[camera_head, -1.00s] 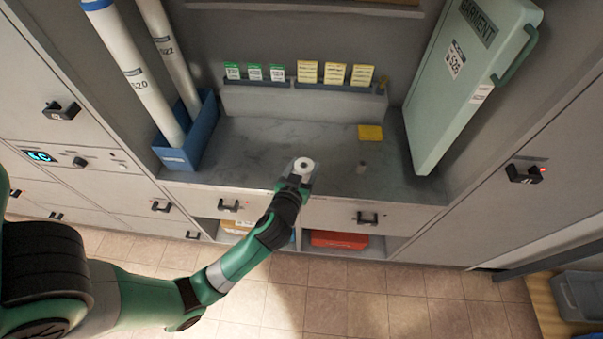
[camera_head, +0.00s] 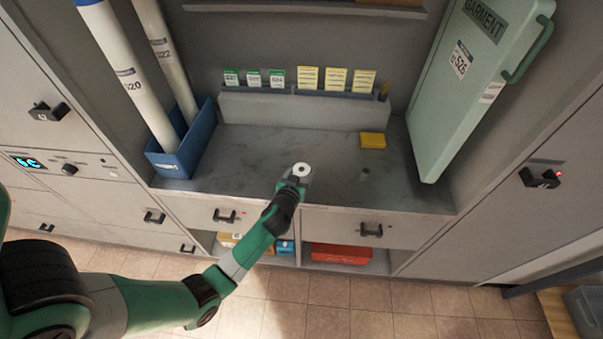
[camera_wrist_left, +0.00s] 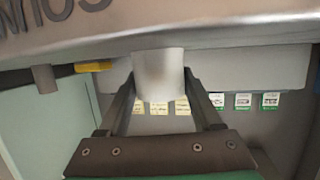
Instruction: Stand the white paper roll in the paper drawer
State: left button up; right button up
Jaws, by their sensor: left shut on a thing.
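The white paper roll (camera_head: 302,169) is in my left gripper (camera_head: 297,177), upright, with its round end and core hole facing up. The wrist view shows the roll (camera_wrist_left: 158,75) between the two fingers, which are shut on it. The hand is over the front part of the grey counter; I cannot tell the exact gap below the roll. Two drawers sit under the counter, a left one (camera_head: 190,209) and a right one (camera_head: 335,222). Both look shut, and I cannot tell which is the paper drawer. My right gripper is not in view.
A blue bin (camera_head: 183,163) with tall tubes stands at the counter's left. A green garment case (camera_head: 470,85) leans at the right. A yellow pad (camera_head: 372,140) and a small grey cylinder (camera_head: 364,175) are on the counter. A red box (camera_head: 341,254) lies on the shelf below.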

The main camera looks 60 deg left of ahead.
pick_arm(q)
jog(key=shift+f, duration=0.1)
jog(key=o, duration=1.4)
jog(key=p+v, duration=0.2)
jog(key=v, duration=0.9)
jog(key=shift+s+d, duration=0.2)
jog(key=shift+s, duration=0.1)
